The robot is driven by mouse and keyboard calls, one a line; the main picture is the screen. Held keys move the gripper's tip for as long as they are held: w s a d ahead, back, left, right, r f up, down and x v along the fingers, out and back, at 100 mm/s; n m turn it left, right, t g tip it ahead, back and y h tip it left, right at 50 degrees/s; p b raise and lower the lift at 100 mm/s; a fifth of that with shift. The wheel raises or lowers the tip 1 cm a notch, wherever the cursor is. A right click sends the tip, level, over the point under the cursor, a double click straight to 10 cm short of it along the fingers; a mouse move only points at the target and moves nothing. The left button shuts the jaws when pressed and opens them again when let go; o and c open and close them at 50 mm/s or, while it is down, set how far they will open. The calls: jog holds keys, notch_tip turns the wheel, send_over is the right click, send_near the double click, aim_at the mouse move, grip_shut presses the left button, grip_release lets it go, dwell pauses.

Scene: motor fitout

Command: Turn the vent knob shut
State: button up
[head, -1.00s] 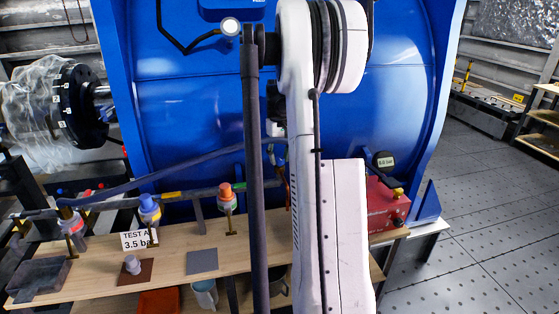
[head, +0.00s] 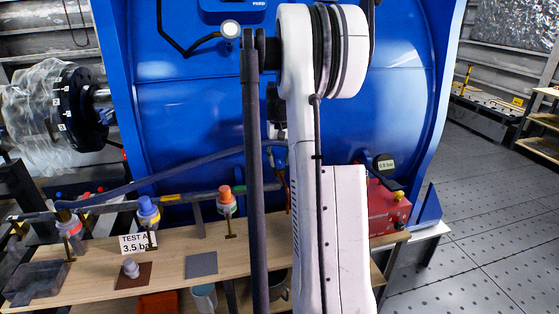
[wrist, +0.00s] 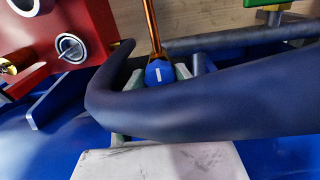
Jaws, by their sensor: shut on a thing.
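A small blue knob (wrist: 158,74) with a white mark on its face shows in the wrist view, at the end of a copper-coloured rod. I take it for the vent knob. My gripper (wrist: 160,79) has grey-green fingertips on both sides of it and is shut on it. A thick dark hose in front hides part of the fingers. In the head view my arm and a dark upright hose cover most of the gripper and the knob, in front of the big blue drum (head: 200,110).
A red box (head: 388,208) with knobs and a small display stands right of my arm; it also shows in the wrist view (wrist: 70,30). A wooden bench (head: 100,260) holds several valves and a "TEST A 3.5 bar" card (head: 136,244).

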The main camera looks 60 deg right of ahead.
aim_at(280, 161)
jog(key=o, duration=1.1)
notch_tip(280, 161, up, 12)
jog(key=shift+r, duration=0.1)
